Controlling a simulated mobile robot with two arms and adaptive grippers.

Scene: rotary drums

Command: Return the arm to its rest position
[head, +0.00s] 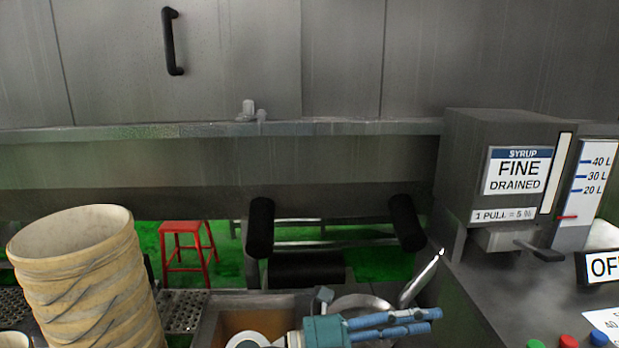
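A teal and blue gripper, which I take to be my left gripper (436,320), shows at the bottom centre. Its blue fingers point to the right and lie close together, in front of a round metal pan or bowl (357,303). Whether the fingers are parted or closed cannot be told from this angle. I see nothing clearly held in them. Most of the arm behind it is below the picture edge. My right gripper is not in view.
A tall stack of tan ribbed containers (85,285) stands at left. A grey syrup dispenser (485,150) with a lever and level gauge (583,195) stands at right, near coloured buttons (568,341). A red stool (184,240) stands behind.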

